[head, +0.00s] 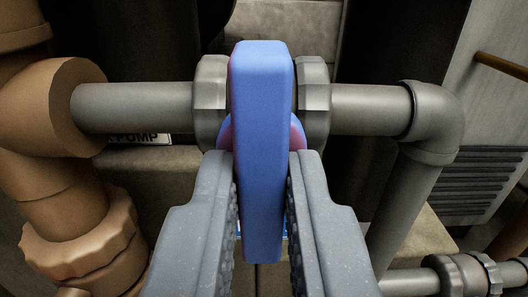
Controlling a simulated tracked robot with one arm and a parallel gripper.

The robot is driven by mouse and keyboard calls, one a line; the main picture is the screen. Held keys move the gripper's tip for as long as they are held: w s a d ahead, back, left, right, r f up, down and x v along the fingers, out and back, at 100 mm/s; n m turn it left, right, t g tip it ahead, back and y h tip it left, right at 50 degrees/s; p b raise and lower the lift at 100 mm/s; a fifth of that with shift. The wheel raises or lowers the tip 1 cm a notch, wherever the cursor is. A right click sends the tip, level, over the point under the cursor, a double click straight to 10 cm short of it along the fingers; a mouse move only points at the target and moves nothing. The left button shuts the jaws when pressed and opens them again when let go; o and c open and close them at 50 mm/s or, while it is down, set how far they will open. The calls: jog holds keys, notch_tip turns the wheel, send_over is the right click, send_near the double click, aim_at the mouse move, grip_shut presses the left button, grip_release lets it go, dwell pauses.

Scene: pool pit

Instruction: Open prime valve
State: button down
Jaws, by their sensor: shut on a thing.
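The valve has a long blue handle (262,120) that stands in the middle of the head view, crosswise to the grey pipe behind it. Its valve body shows only as a small blue and purple curve beside the handle, between two grey union nuts (316,105). My gripper (262,190) comes up from the bottom of the view. Its two ridged grey fingers are on either side of the handle's lower part, shut on it. The handle hides most of the valve body, and the fingers hide part of the handle's sides.
A grey pipe (140,106) runs left into a brown fitting (65,107). On the right it turns down at an elbow (434,120). A partly hidden label (140,139) reads "PUMP". A louvred panel (485,180) stands at the right, and another union (465,275) is at lower right.

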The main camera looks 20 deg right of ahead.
jog(key=shift+a+n+b, duration=0.15)
jog(key=shift+n+b, duration=0.35)
jog(key=shift+n, duration=1.8)
jog(key=n, duration=0.4)
jog(key=shift+r+n+p, duration=0.2)
jog(key=shift+n+p, duration=0.1)
jog(key=shift+n, duration=0.1)
jog(key=n+p, duration=0.1)
jog(key=n, duration=0.3)
jog(key=shift+a+n+p, duration=0.1)
jog(key=shift+n+p, duration=0.2)
jog(key=shift+p, duration=0.1)
jog(key=n+p, duration=0.1)
jog(key=n, duration=0.2)
jog(key=shift+f+n, duration=0.1)
jog(key=shift+n, duration=0.7)
jog(key=c, duration=1.3)
grip_release()
jog(key=shift+f, duration=0.1)
